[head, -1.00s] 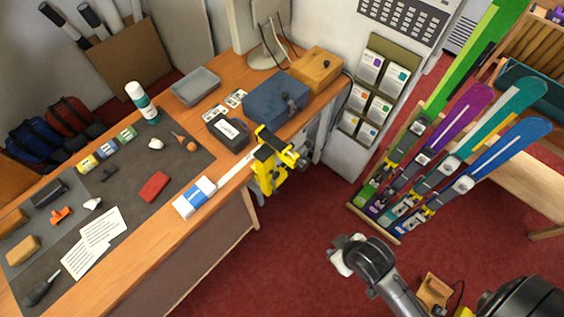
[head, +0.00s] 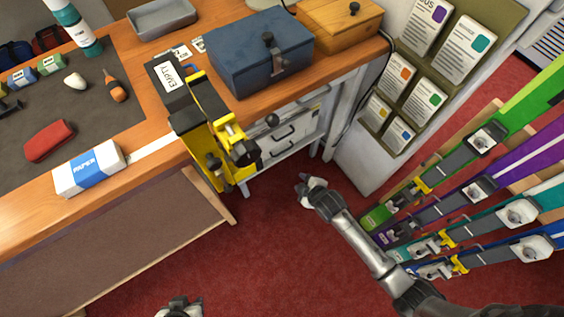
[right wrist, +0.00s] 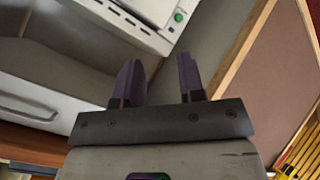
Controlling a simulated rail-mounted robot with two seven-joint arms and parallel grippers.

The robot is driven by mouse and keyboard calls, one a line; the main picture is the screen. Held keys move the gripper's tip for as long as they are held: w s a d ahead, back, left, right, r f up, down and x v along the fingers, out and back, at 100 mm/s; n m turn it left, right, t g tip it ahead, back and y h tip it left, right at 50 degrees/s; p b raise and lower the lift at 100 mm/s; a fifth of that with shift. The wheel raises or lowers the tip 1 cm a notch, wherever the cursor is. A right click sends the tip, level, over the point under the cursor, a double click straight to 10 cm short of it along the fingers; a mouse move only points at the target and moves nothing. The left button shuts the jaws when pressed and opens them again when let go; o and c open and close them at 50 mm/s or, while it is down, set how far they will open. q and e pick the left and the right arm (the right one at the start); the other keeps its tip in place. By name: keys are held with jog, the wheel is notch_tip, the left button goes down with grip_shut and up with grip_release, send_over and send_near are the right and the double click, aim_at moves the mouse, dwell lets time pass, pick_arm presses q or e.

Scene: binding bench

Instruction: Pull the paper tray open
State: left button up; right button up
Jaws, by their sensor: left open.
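A white printer-like unit (head: 296,126) stands on a low shelf under the bench, partly hidden by the bench top and the yellow tool. A dark handle (head: 284,133) shows on its front. In the right wrist view a pale drawer front (right wrist: 40,75) with a recessed handle (right wrist: 28,112) lies at the left and looks shut. My right gripper (head: 311,184) is in front of and below the unit, apart from it. In the right wrist view its two fingers (right wrist: 159,82) are spread and empty. My left gripper (head: 180,303) is open at the bottom edge, over the carpet.
A yellow clamp-like tool (head: 212,140) juts from the bench edge. A blue box (head: 258,50) and a paper pack (head: 90,168) sit on the bench. Skis (head: 470,190) stand at the right beside a card rack (head: 425,70). Red carpet between is free.

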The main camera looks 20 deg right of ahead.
jog(key=w+f+n+t+b, duration=0.25)
jog(key=w+f+b, duration=0.35)
jog(key=f+b, duration=0.5)
jog(key=n+t+y+b, duration=0.25)
jog(key=n+b, duration=0.35)
jog(key=b, duration=0.9)
send_near(282, 153)
pick_arm(q)
notch_tip(282, 153, down, 41)
jog(key=b, duration=1.1)
jog(key=shift+d+r+b, duration=0.15)
jog(key=shift+r+b, duration=0.05)
jog(key=shift+b, duration=0.15)
pick_arm(e)
jog(key=shift+h, duration=0.35)
jog(key=shift+x, duration=5.2)
jog(key=shift+a+f, duration=0.15)
jog(key=shift+c, duration=0.4)
jog(key=c, duration=0.3)
pick_arm(q)
jog(key=shift+a, duration=0.2)
pick_arm(e)
grip_shut()
